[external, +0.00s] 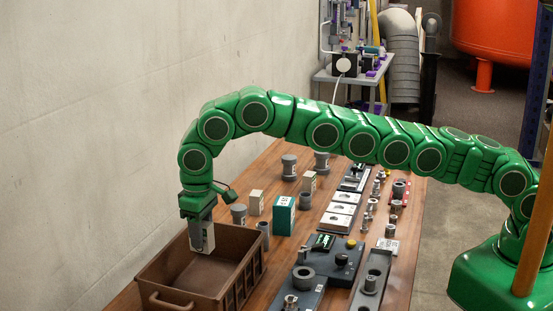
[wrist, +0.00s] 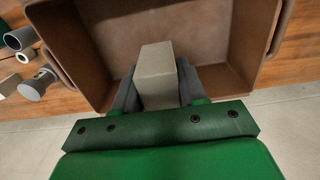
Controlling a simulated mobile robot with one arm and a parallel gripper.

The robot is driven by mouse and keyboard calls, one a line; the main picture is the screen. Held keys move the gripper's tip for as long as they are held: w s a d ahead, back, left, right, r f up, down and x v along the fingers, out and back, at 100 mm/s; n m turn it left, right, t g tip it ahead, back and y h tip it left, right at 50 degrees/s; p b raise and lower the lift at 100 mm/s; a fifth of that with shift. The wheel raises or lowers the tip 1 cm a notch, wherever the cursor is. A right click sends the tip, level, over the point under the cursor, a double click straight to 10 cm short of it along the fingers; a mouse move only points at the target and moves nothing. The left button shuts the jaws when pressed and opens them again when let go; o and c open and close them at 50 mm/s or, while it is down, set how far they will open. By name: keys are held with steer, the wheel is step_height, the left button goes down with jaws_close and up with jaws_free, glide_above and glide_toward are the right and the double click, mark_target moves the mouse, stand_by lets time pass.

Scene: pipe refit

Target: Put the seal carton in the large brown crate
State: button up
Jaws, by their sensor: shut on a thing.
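My gripper (external: 201,238) is shut on a pale grey-beige box, which I take to be the seal carton (external: 208,237). In the wrist view the carton (wrist: 156,68) sits between the two grey fingers (wrist: 157,88). The large brown crate (external: 160,270) stands on the wooden table near the wall. The carton hangs upright over the crate's open top, near its back left part. The crate's inside (wrist: 215,40) shows behind the carton in the wrist view and looks empty where it is visible. I cannot tell exactly how high the carton's lower end is above the crate floor.
A green-and-white carton (external: 284,215), a cream carton (external: 256,202) and grey pipe pieces (external: 239,214) stand behind the crate. Dark fixtures (external: 338,262) with fittings fill the table's right side. The wall (external: 90,130) runs close along the crate's left side.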

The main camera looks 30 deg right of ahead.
glide_above(207, 291)
steer(key=shift+f, duration=6.2)
steer(key=shift+f, duration=0.15)
steer(key=o, duration=1.1)
steer(key=shift+o, duration=0.2)
step_height(207, 291, up, 12)
steer(key=shift+r, duration=0.15)
